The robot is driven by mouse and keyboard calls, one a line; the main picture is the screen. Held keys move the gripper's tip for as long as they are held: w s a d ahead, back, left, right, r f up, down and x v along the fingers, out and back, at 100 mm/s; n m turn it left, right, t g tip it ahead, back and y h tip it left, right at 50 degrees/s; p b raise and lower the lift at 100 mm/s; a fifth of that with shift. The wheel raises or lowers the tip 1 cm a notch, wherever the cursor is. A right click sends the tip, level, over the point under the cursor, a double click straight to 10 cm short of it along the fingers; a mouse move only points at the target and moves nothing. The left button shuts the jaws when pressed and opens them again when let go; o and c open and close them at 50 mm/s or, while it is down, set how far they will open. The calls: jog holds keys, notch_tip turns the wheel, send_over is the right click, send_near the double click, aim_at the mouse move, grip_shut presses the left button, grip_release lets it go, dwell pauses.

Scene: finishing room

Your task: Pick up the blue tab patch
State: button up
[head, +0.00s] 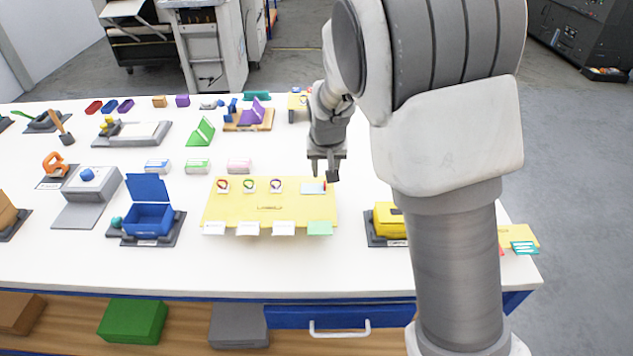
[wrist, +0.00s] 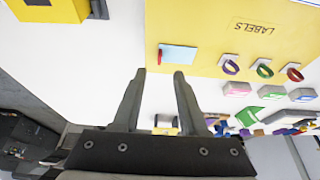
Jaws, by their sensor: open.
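A light blue patch (head: 313,188) with a small red piece at one end lies flat at the upper right of the yellow labels board (head: 255,215). It looks like the blue tab patch. In the wrist view the patch (wrist: 179,53) lies just beyond my fingertips, slightly right of the gap between them. My gripper (head: 326,172) is above the table near the board's back right corner, pointing down. In the wrist view my gripper (wrist: 160,73) has its fingers apart with nothing between them.
Three coloured loops (head: 249,186) sit left of the patch on the board. White and green cards (head: 320,228) line its front edge. A yellow box (head: 388,220) stands to the right and an open blue box (head: 148,218) to the left. White table lies bare in front.

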aim_at(325, 185)
jog(key=shift+x, duration=3.2)
grip_shut()
